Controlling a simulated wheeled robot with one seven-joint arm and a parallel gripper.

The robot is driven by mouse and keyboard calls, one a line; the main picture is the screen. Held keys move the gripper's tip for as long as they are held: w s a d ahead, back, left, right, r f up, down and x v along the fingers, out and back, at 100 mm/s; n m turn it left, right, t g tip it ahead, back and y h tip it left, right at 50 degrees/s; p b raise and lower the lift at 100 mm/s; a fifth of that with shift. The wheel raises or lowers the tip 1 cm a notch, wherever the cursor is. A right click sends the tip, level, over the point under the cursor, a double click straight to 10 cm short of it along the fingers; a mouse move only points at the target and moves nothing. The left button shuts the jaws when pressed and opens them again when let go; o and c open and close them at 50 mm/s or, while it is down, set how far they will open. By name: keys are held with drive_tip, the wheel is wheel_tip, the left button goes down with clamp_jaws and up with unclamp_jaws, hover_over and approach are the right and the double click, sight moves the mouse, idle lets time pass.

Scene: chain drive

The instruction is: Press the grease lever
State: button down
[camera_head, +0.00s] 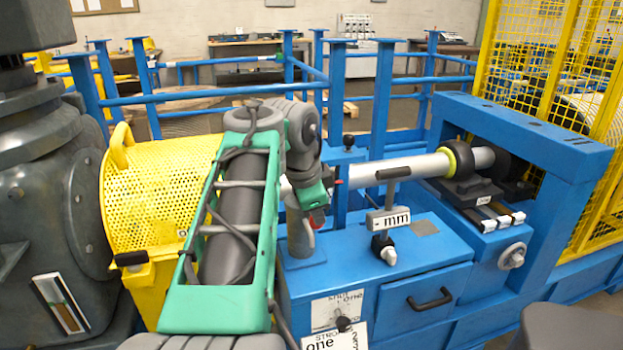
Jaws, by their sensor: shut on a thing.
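My green and grey arm reaches over the blue machine bench. My gripper (317,206) is at its end, small in the picture and partly hidden by my wrist. It is shut on a small red piece (318,218) that looks like the grip of the grease lever. This piece is at the top of a short grey post (300,240) on the left of the bench top. The fingers are too small to make out, and my arm hides part of the post's left side.
A steel shaft (415,168) runs behind the post to a bearing on the right. A T-handle (393,174) with an "mm" plate (388,220) stands right of the post. A yellow perforated guard (160,185) is left. A yellow fence (545,60) closes the right.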

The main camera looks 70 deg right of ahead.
drive_tip(key=shift+a+f, duration=0.1)
drive_tip(key=shift+f, duration=0.4)
drive_tip(key=p+v, duration=0.8)
drive_tip(key=v, duration=0.6)
drive_tip(key=shift+s+r, duration=0.45)
drive_tip(key=shift+s, duration=0.25)
idle(0.9)
